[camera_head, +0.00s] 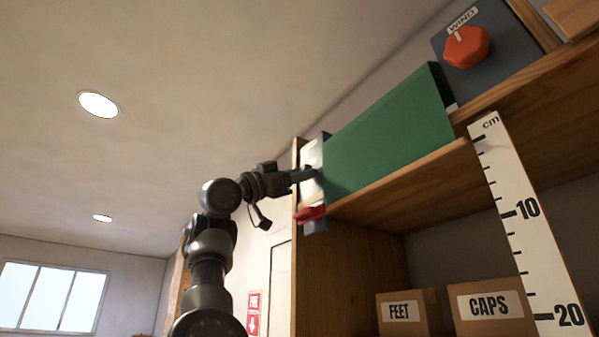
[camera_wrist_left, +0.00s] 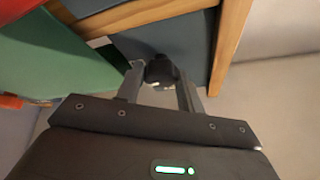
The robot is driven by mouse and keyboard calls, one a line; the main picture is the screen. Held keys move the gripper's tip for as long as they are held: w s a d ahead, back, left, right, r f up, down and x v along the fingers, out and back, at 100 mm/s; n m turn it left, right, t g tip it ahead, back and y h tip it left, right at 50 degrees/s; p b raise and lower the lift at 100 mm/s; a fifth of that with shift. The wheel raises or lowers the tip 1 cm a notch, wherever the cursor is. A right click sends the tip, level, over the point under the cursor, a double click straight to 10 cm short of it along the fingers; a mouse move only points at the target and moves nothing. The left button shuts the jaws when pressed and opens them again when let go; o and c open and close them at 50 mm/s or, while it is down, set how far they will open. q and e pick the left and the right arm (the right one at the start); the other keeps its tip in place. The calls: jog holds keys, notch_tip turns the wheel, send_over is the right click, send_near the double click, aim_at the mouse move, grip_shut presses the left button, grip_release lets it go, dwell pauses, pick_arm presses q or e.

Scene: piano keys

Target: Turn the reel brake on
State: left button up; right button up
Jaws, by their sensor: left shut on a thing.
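My left gripper (camera_head: 310,174) reaches the left end of the upper wooden shelf, in front of a pale panel (camera_head: 311,153). In the left wrist view its two fingers (camera_wrist_left: 161,88) stand either side of a small dark knob (camera_wrist_left: 160,69) on a grey-blue panel (camera_wrist_left: 180,36), and they are shut on it. A red lever-like part (camera_head: 311,214) sits on a grey block just below the gripper in the head view. No reel brake label is readable, so I cannot tell which part bears that name. My right gripper is not in view.
A green board (camera_head: 390,135) stands on the shelf (camera_head: 405,183) just right of the gripper. A red knob (camera_head: 467,46) marked WIND is at the upper right. A centimetre ruler (camera_head: 520,220) and boxes marked FEET (camera_head: 400,312) and CAPS (camera_head: 489,306) are at lower right.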

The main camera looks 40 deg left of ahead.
pick_arm(q)
jog(key=shift+a+m+g+h+p, duration=0.1)
jog(key=shift+m+g+h+p, duration=0.5)
jog(key=shift+m, duration=0.65)
jog(key=shift+a+m+g+h+p, duration=0.1)
jog(key=shift+m+g+h+p, duration=0.45)
jog(key=shift+m, duration=0.7)
jog(key=shift+d, duration=0.1)
jog(key=o, duration=1)
jog(key=b+v, duration=0.4)
jog(key=v, duration=0.7)
